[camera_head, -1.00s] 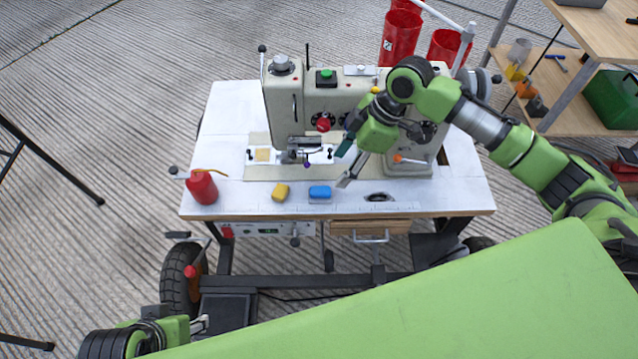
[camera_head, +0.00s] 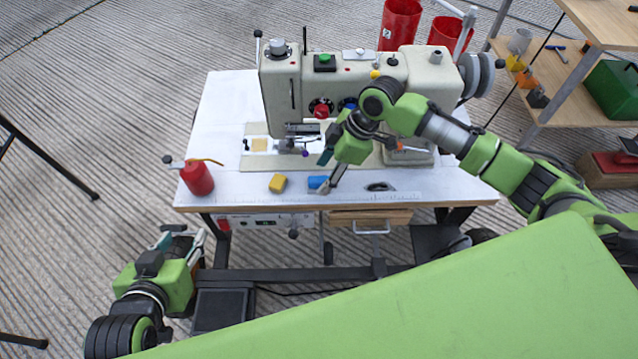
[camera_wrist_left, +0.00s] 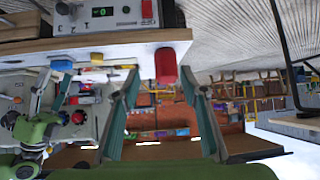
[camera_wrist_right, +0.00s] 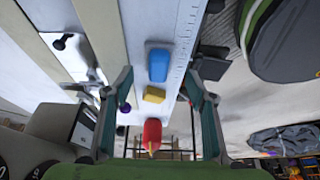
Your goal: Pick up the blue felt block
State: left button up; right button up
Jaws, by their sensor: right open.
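The blue felt block (camera_head: 317,182) lies near the front edge of the white sewing table (camera_head: 225,140). The right gripper partly covers it in the head view. My right gripper (camera_head: 325,173) is open and empty, just right of and above the block. In the right wrist view the blue block (camera_wrist_right: 158,64) shows whole between the spread fingers (camera_wrist_right: 156,80), apart from both. My left gripper (camera_head: 182,238) hangs in front of the table's left side, below the top. The left wrist view shows its fingers (camera_wrist_left: 160,75) open and empty.
A yellow block (camera_head: 277,183) lies just left of the blue one. A red oil can (camera_head: 197,178) stands at the table's left front. The sewing machine (camera_head: 290,85) fills the back. A dark oval item (camera_head: 380,187) lies to the right. Shelves (camera_head: 590,60) stand far right.

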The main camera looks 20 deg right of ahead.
aim_at(319, 179)
jog(key=b+x, duration=0.1)
jog(key=x, duration=0.2)
jog(key=shift+w+a+f, duration=0.1)
jog(key=shift+w+f, duration=0.05)
jog(key=shift+w, duration=0.05)
jog(key=shift+f, duration=0.1)
pick_arm(q)
jog(key=w+d+r+t+h, duration=0.1)
jog(key=w+d+r+t, duration=0.1)
jog(key=w+r+t, duration=0.2)
notch_tip(319, 179, up, 3)
jog(key=shift+w+f, duration=0.1)
jog(key=shift+w, duration=0.3)
jog(key=shift+d, duration=0.1)
pick_arm(e)
jog(key=shift+c, duration=0.2)
jog(key=c, duration=1.1)
